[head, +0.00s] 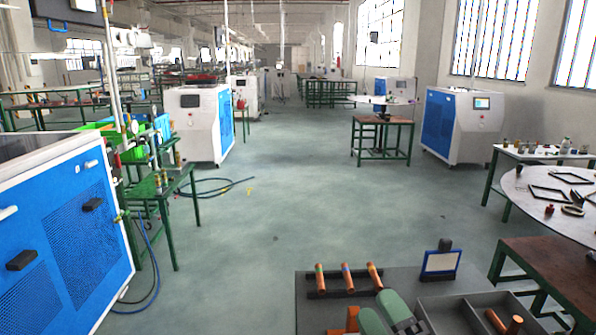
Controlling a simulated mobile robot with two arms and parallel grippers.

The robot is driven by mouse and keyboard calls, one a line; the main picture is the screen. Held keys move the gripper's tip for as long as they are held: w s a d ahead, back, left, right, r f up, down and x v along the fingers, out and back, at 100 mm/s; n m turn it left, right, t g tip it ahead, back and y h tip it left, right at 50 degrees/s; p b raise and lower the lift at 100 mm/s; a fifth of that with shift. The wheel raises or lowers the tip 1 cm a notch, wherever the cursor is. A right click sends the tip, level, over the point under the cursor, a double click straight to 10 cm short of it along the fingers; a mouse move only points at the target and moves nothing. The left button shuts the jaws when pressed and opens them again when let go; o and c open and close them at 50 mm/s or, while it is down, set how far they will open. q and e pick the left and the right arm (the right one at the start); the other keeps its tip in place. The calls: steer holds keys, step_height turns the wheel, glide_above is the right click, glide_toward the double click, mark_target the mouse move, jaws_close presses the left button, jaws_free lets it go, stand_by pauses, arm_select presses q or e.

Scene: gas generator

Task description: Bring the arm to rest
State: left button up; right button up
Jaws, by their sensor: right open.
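My right gripper (386,315) shows low in the head view, at the bottom edge right of centre. Two green rounded parts with a dark piece beside them show there, and the picture cuts off the rest. It is open, over the front of a dark grey surface (400,282). I see nothing held in it. My left gripper and left arm are not in view.
A black rack (345,292) with three orange tubes stands on the grey surface, left of a grey compartment tray (468,304). A blue-and-white panel (440,262) stands behind.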

steer(key=s+d+f+m+g+h, duration=0.3)
steer(key=d+f+m+g+h, duration=0.15)
steer(key=f+m, duration=0.35)
steer(key=s+d+f+m+g+h, duration=0.3)
steer(key=s+d+f+m+h, duration=0.1)
steer(key=f+m+h, duration=0.3)
steer(key=s+f+m+g+y, duration=0.1)
steer(key=s+f+m+g, duration=0.1)
steer(key=s+f+g, duration=0.45)
steer(key=s+f+m+g+y, duration=0.1)
steer(key=s+f+m+g, duration=0.2)
steer(key=s, duration=0.7)
step_height(320, 180, down, 25)
steer(key=n+g, duration=0.1)
steer(key=g, duration=0.1)
steer(key=s+d+f, duration=0.2)
steer(key=s+f, duration=1.3)
steer(key=f, duration=0.2)
steer(key=shift+f+g, duration=0.2)
steer(key=shift+g, duration=0.2)
steer(key=shift+s+d, duration=0.1)
